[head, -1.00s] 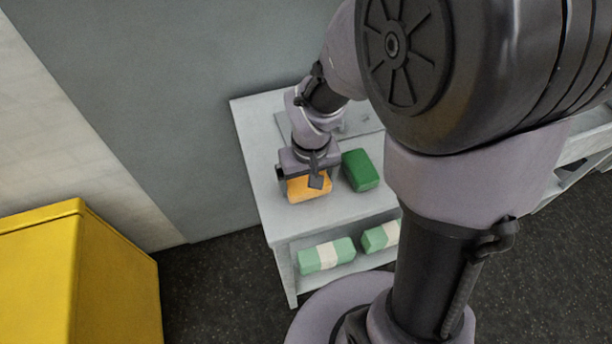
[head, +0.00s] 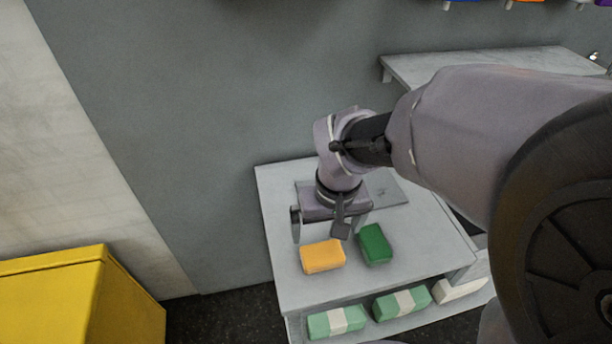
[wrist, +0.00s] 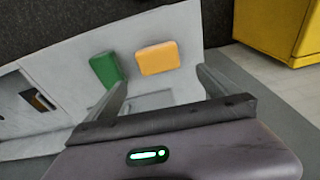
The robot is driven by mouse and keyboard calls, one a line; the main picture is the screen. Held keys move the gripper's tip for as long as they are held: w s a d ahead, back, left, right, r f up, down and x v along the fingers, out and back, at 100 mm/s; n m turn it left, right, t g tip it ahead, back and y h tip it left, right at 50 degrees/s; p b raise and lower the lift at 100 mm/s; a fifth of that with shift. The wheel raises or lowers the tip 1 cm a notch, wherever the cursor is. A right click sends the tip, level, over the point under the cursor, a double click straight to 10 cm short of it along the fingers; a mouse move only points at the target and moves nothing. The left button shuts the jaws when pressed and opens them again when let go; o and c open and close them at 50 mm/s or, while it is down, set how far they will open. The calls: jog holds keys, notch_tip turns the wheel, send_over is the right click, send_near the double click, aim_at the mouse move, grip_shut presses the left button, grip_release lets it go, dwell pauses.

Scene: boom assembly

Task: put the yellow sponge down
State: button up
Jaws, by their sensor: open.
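The yellow sponge (head: 322,257) lies flat on the table top (head: 330,287), left of a green sponge (head: 375,244). In the wrist view the yellow sponge (wrist: 158,58) lies beyond the fingertips, with the green sponge (wrist: 105,68) to its left. My gripper (head: 325,232) is open and empty. It is behind the yellow sponge in the head view, apart from it. In the wrist view my gripper's two fingers (wrist: 162,88) stand wide apart with nothing between them but the table surface.
A grey plate (head: 385,188) lies on the table behind my gripper. Light green packs with white bands (head: 336,321) lie on the shelf below. A yellow cabinet (head: 80,295) stands at the left. Bare table lies in front of the yellow sponge.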

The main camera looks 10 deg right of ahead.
jog(key=s+a+r+m+t+y, duration=0.1)
jog(key=s+a+r+m+t, duration=0.2)
jog(key=s+r, duration=0.7)
jog(key=shift+s+a+m+t+y, duration=0.4)
jog(key=shift+m+t, duration=0.1)
jog(key=shift+t, duration=0.1)
jog(key=shift+d, duration=0.1)
